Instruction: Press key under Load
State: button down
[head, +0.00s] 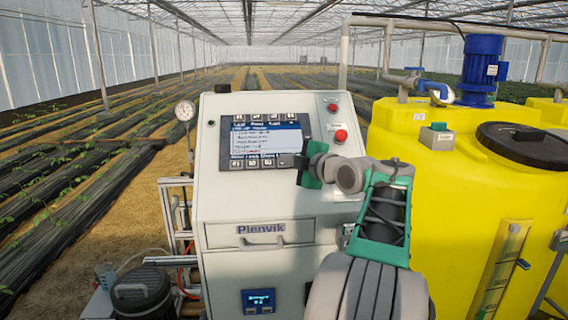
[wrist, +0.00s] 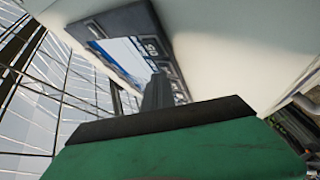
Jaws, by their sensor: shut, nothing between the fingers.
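The control panel (head: 307,126) is set in the sloping front of a pale cabinet. Its lit screen (head: 266,142) carries small labels along its top and bottom edges, too small to read surely, so I cannot tell which one says Load. A row of keys (head: 252,163) lies below the screen and another row (head: 256,118) above it. My gripper (head: 301,161) is shut and empty at the panel's lower right, hiding that corner. In the wrist view its dark fingers (wrist: 157,92) point toward the panel (wrist: 120,22), near some keys (wrist: 152,47). I cannot tell whether they touch.
Two red buttons (head: 340,135) sit right of the panel. A drawer with a handle (head: 262,240) and a small blue display (head: 259,301) are lower on the cabinet. A yellow tank (head: 450,200) stands close on the right, a pressure gauge (head: 185,110) on the left.

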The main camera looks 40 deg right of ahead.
jog(key=shift+s, duration=0.1)
jog(key=shift+s+a+r+b, duration=0.25)
jog(key=shift+s+r+b, duration=0.05)
jog(key=shift+r, duration=0.2)
jog(key=s+r, duration=0.1)
jog(key=s+a+r, duration=0.1)
jog(key=a+r, duration=0.1)
jog(key=shift+s+r, duration=0.35)
jog(key=shift+s, duration=0.05)
dwell(0.5)
